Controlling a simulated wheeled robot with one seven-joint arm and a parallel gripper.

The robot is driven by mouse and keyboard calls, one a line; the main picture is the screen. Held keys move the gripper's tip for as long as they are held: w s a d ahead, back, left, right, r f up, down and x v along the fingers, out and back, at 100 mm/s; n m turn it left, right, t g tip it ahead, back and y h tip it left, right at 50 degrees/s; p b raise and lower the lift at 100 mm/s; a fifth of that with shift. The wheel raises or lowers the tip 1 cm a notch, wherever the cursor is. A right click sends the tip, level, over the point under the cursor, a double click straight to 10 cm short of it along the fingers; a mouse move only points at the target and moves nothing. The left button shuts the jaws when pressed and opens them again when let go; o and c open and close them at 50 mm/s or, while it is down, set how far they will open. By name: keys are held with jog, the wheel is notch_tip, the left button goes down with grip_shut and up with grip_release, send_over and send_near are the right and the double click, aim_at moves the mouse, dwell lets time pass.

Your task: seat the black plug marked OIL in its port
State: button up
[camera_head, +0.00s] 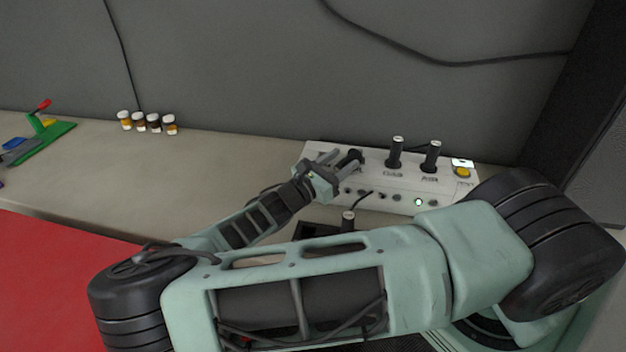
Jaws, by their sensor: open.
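A white port panel (455,181) stands on the bench against the wall. Two black plugs with pale tops, a left one (394,154) and a right one (432,158), stand upright in it; the lettering below them is too small to read. My gripper (341,159) is over the panel's left part, its fingers open. A dark round part (357,155) shows at the fingertips; I cannot tell whether it is a port or a plug. Another black plug (348,220) with a pale top stands at a dark tray in front of the panel. I cannot tell which plug is marked OIL.
Several small jars (154,123) and a green tool (46,139) stand at the left. My arm hides much of the front. The bench between the jars and panel is clear.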

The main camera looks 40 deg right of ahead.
jog(key=a+b, duration=0.2)
jog(key=a, duration=0.9)
jog(key=shift+s+a, duration=0.1)
